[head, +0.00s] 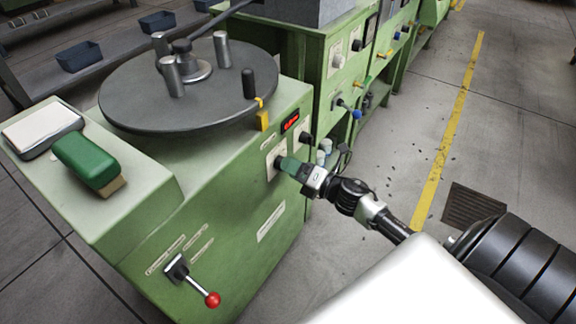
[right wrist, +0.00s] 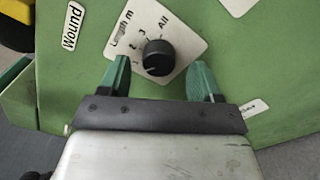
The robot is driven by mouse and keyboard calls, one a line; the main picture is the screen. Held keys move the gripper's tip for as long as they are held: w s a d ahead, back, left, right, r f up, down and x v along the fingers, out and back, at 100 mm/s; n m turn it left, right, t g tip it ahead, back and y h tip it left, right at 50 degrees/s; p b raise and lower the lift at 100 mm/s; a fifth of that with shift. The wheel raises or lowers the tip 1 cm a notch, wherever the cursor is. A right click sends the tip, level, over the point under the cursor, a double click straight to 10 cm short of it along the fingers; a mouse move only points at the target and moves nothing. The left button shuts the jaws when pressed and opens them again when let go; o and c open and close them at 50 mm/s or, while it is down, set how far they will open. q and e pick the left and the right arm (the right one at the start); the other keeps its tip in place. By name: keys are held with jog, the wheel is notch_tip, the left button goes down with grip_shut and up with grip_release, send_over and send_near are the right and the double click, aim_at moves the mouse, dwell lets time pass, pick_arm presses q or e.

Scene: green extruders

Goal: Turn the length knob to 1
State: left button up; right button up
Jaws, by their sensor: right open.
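The length knob (right wrist: 158,58) is a round black dial on a white plate (right wrist: 178,36) marked "Length m", with numbers and "All". A small light mark shows near the knob's lower left edge; I cannot tell surely which setting it points to. My right gripper (right wrist: 160,78) is open, with its green fingertips on the left and right, slightly below the knob; no clear contact shows. In the head view the right gripper (head: 285,165) reaches the front of the green machine (head: 225,215) and hides most of the knob. My left gripper is not in view.
A red display (head: 290,122) and another black knob (head: 305,138) sit near the gripper. A red-tipped lever (head: 211,298) sticks out lower left. A grey turntable (head: 190,85) with posts tops the machine.

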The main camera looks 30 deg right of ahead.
jog(key=v, duration=0.9)
